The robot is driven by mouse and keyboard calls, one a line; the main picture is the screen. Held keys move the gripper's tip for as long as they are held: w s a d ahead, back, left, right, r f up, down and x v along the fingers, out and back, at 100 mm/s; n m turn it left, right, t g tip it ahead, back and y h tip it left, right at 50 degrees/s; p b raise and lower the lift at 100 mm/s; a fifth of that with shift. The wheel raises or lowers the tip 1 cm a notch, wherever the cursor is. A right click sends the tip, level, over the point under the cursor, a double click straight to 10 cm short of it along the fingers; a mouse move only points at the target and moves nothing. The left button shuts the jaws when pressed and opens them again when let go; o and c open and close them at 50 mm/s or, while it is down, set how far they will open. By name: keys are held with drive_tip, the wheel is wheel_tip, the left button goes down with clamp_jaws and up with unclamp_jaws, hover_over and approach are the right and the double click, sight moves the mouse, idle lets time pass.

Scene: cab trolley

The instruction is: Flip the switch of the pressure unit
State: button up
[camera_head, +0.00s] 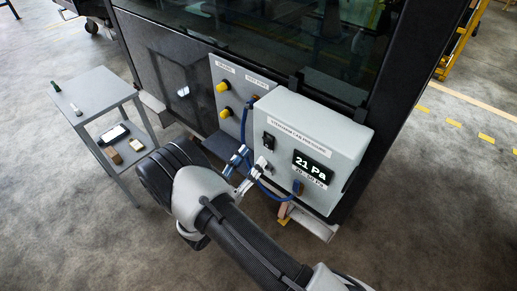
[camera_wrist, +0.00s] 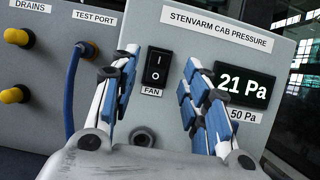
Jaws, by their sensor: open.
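The pressure unit (camera_head: 318,122) is a grey box on the cab's side, labelled "STENVARM CAB PRESSURE"; it also fills much of the wrist view (camera_wrist: 225,62). Its black rocker switch (camera_head: 268,142) sits at the left of its face. In the wrist view the switch (camera_wrist: 157,67) shows I above O, with "FAN" below; I cannot tell which side is pressed. The display (camera_head: 311,167) reads 21 Pa. My gripper (camera_head: 253,157) is open and empty in front of the unit. In the wrist view its blue-padded fingers (camera_wrist: 161,62) frame the switch, with no contact visible.
A blue hose (camera_wrist: 72,85) runs from the test port close left of my gripper. Two yellow-capped drains (camera_head: 223,100) are on the panel further left. A grey trolley (camera_head: 100,90) with small items stands at the left. Open floor lies to the right.

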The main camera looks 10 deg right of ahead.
drive_tip(key=v, duration=0.6)
drive_tip(key=shift+s+a, duration=0.25)
drive_tip(key=shift+a, duration=0.05)
drive_tip(key=s+d+r+m+g+y, duration=0.6)
drive_tip(key=s+d+r+m+g, duration=0.5)
drive_tip(key=d+r+m+g, duration=0.5)
drive_tip(key=s+a+r+m+t+y, duration=0.3)
drive_tip(key=s+a+m+t+y, duration=0.3)
drive_tip(key=s+m+y, duration=0.3)
drive_tip(key=s+t+y, duration=0.1)
drive_tip(key=y, duration=0.2)
drive_tip(key=shift+a+r+y, duration=0.25)
drive_tip(key=shift+r+y, duration=0.05)
drive_tip(key=shift+r, duration=0.05)
